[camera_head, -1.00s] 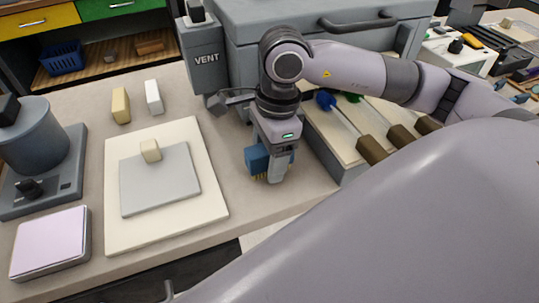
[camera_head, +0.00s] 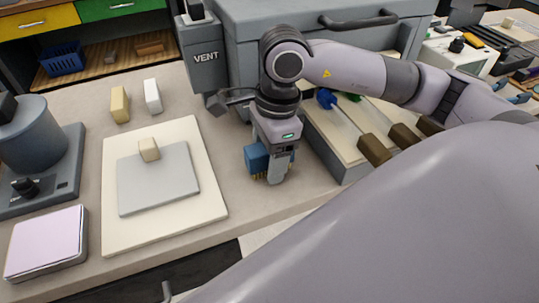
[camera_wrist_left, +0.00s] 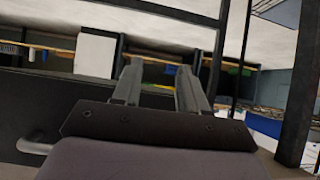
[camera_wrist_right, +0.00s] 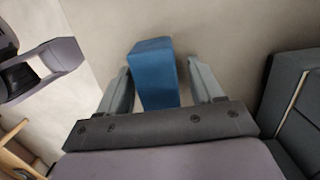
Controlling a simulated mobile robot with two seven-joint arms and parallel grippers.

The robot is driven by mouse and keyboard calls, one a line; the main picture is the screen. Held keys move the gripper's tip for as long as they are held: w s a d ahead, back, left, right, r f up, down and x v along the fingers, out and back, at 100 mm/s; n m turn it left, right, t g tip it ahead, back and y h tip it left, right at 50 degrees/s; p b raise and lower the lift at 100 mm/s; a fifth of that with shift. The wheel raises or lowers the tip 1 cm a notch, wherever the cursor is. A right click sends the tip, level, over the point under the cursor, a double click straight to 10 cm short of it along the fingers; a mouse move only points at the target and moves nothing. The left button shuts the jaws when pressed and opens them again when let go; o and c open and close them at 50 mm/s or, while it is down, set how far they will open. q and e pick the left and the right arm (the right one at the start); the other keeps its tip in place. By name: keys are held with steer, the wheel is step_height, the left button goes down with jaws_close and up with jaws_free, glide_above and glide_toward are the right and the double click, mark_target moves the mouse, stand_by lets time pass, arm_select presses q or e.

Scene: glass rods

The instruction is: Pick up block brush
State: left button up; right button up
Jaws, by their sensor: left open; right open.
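My left gripper (camera_wrist_left: 156,82) is open and empty in the left wrist view, away from the brush.
A cream board (camera_head: 115,225) with a grey plate and small block lies left of the brush. The grey furnace (camera_head: 270,40) stands behind. Bare table lies in front of the brush.

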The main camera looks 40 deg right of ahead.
steer(key=c, duration=1.1)
steer(key=shift+r, duration=0.1)
steer(key=shift+r+p, duration=0.3)
steer(key=shift+p, duration=0.35)
step_height(320, 180, up, 20)
steer(key=shift+f+p, duration=0.15)
steer(key=shift+p, duration=0.9)
